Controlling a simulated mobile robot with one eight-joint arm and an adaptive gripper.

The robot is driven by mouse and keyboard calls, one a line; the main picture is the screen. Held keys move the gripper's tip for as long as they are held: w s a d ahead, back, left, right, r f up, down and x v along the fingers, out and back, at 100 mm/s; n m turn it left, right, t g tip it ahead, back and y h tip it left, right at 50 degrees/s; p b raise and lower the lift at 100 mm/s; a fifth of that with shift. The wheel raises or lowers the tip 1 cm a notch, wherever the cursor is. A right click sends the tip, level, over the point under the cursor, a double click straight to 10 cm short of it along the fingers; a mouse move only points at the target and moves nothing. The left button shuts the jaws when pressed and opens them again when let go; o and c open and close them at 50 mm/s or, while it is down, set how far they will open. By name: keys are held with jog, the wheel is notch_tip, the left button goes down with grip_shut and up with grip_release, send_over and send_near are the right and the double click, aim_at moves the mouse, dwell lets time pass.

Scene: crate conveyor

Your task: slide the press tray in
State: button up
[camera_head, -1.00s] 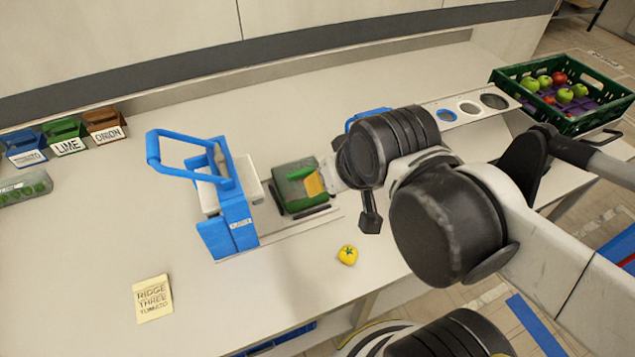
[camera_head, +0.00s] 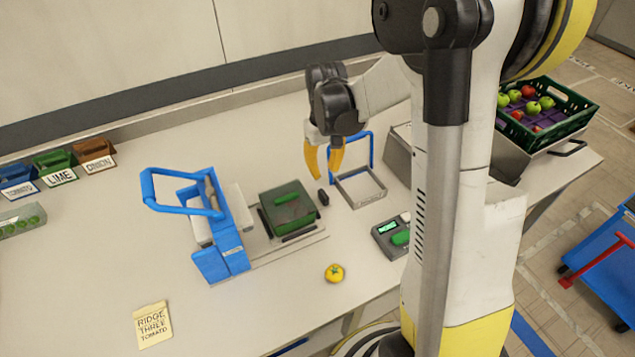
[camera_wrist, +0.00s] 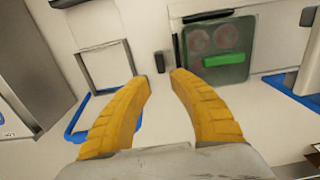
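The blue press (camera_head: 230,240) stands on the bench with its lever loop raised to the left. The press tray (camera_head: 264,212), dark green, lies on its rails to the right of the press, drawn out from it. A green bar (camera_head: 286,197) shows on it; in the wrist view the tray (camera_wrist: 236,76) also shows faint reddish round shapes. A small dark knob (camera_head: 323,197) stands at the tray's right end, also in the wrist view (camera_wrist: 160,62). My gripper (camera_head: 322,165) points down above and behind the knob, yellow fingers apart and empty, touching nothing I can see.
A blue-and-grey frame stand (camera_head: 375,190) is close right of the knob. A scale (camera_head: 388,228) and a yellow tomato (camera_head: 335,273) lie nearer the front. Labelled bins (camera_head: 55,160) stand at left. A crate of apples (camera_head: 575,125) is at far right.

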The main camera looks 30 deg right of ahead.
aim_at(323, 194)
notch_tip(323, 194, down, 10)
jog(key=b, duration=0.3)
jog(key=shift+f, duration=0.25)
grip_shut()
